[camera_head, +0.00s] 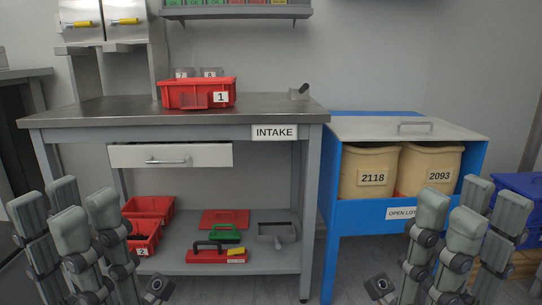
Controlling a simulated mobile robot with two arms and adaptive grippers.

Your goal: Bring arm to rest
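My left gripper (72,232) is at the lower left, with its grey-green fingers spread and pointing up. My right gripper (452,232) is at the lower right, also with its fingers spread and pointing up. Nothing shows between the fingers of either one. Both are in front of the furniture, apart from each other, with no visible contact with any object.
The intake bench (120,108) stands ahead with a red bin labelled 1 (190,95) on top. Its lower shelf (190,264) holds red bins and tools. A blue cabinet (335,215) holds tan bins 2118 (366,160) and 2093 (432,160). Floor between the grippers looks free.

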